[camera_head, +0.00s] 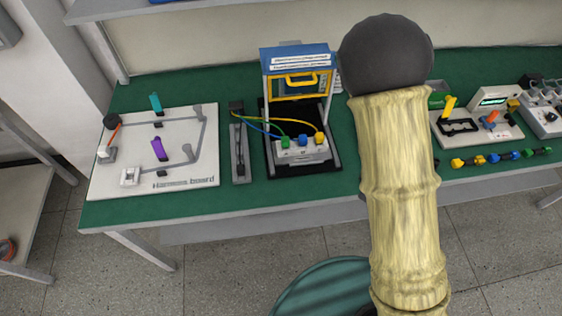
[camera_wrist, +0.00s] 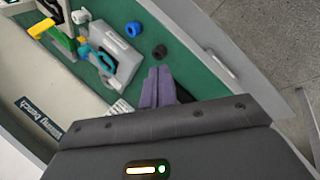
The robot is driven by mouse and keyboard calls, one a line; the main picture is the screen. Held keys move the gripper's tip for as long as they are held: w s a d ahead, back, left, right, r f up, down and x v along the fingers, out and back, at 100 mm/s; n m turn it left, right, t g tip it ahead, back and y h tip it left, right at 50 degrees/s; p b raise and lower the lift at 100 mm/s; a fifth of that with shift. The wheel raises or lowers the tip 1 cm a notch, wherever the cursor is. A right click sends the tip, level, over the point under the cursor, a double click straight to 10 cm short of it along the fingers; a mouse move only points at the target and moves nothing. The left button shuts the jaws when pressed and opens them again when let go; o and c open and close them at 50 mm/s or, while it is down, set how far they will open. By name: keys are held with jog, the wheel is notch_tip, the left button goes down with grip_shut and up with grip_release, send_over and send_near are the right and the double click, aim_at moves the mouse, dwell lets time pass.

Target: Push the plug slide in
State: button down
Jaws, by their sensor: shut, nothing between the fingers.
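A pale block (camera_head: 304,155) with green, blue and yellow plugs stands in a black tray under a yellow-framed stand (camera_head: 296,75). It looks like the plug slide, but how far in it sits I cannot tell. Blue and yellow cables run from the plugs to the left. In the wrist view my gripper (camera_wrist: 156,72) has its purple-grey fingers together, with nothing between them. They point over the green bench top, near a black ring (camera_wrist: 159,52) and a grey block (camera_wrist: 118,50). My gripper does not show in the head view, where my arm covers the middle of the bench.
A white harness board (camera_head: 190,135) lies at the left and a narrow dark fixture (camera_head: 239,145) beside it. A blue ring (camera_wrist: 133,29) lies near the grey block.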

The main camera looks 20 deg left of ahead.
jog(key=s+d+r+m+g, duration=0.1)
jog(key=s+d+r+m, duration=0.1)
jog(key=r+m, duration=0.3)
jog(key=s+d+r+m+g, duration=0.1)
jog(key=s+d+r+m, duration=0.2)
jog(key=r+m, duration=0.2)
jog(key=s+d+r+m+g+y, duration=0.1)
jog(key=s+d+r+m, duration=0.2)
jog(key=r+m, duration=0.2)
jog(key=shift+s+r+m, duration=0.15)
jog(key=shift+s+m, duration=0.15)
jog(key=shift+d, duration=0.1)
